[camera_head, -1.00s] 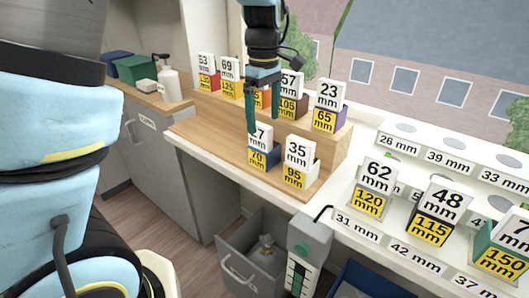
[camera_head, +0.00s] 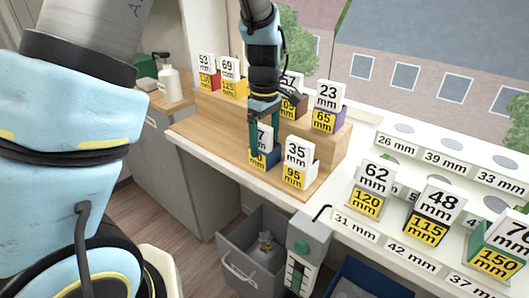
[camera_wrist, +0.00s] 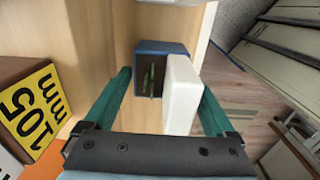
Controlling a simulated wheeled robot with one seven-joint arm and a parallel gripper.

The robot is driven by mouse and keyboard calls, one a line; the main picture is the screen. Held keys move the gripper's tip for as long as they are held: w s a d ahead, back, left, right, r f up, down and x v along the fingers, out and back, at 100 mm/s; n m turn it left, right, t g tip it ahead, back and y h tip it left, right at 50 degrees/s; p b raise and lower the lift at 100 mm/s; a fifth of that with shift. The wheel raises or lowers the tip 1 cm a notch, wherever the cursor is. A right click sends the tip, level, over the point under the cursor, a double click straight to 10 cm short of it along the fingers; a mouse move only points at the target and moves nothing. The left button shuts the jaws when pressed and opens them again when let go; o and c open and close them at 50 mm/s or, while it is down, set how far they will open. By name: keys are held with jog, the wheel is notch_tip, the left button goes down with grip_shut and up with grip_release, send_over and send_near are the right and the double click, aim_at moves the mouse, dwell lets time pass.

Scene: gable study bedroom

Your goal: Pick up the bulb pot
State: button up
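The blue pot (camera_head: 265,157) stands on the lower wooden step, with a white and yellow label partly covered by my finger. In the wrist view the blue pot (camera_wrist: 148,47) is open-topped, with dark soil and green shoots, which fits the bulb pot. A white plate (camera_wrist: 182,95) stands at its right side. My gripper (camera_head: 266,137) is over this pot with teal fingers pointing down. In the wrist view my gripper (camera_wrist: 164,85) is open, one finger left of the pot and one right of the white plate. I cannot tell how low the tips reach beside the pot.
A white pot labelled 35/95 mm (camera_head: 298,163) stands just right of the blue pot. Several labelled pots, including the 23/65 mm one (camera_head: 327,108), stand on the raised wooden step (camera_head: 318,148) behind. A white rack (camera_head: 400,205) with more labelled blocks is at right.

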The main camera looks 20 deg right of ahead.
grip_shut()
dwell(0.5)
